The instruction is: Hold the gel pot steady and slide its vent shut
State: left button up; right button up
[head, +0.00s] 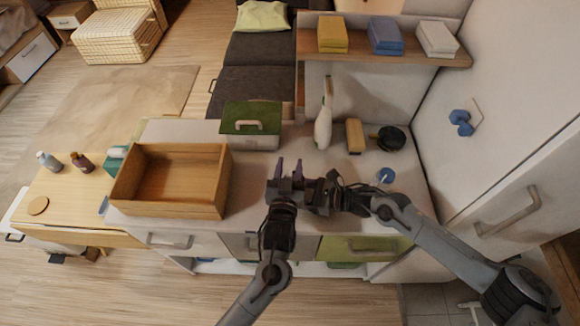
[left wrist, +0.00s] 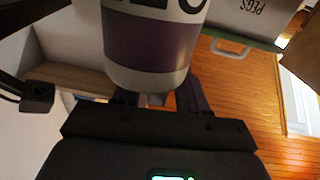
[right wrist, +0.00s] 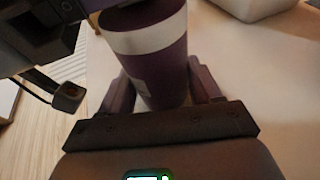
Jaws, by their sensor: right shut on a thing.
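The gel pot, purple with a pale band, shows in the right wrist view (right wrist: 158,70) and in the left wrist view (left wrist: 150,45). I cannot make it out in the head view, where my grippers crowd together. My right gripper (right wrist: 158,100) is shut on the pot, with a finger at each side. My left gripper (head: 288,168) has its fingers apart, close by the pot's pale end. In the left wrist view a small pale tab (left wrist: 156,98) shows at that end, between the fingers. Whether the fingers touch it, and the vent's state, I cannot tell.
An open wooden box (head: 175,209) stands left on the counter. A blue item (head: 386,175) lies right of my grippers. A shelf (head: 400,55) overhangs the back.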

pick_arm(q)
jog(key=s+a, duration=0.1)
jog(key=s, duration=1.1)
pick_arm(e)
jog(key=shift+f, duration=0.1)
jog(key=o, duration=1.2)
jog(key=shift+o, duration=0.2)
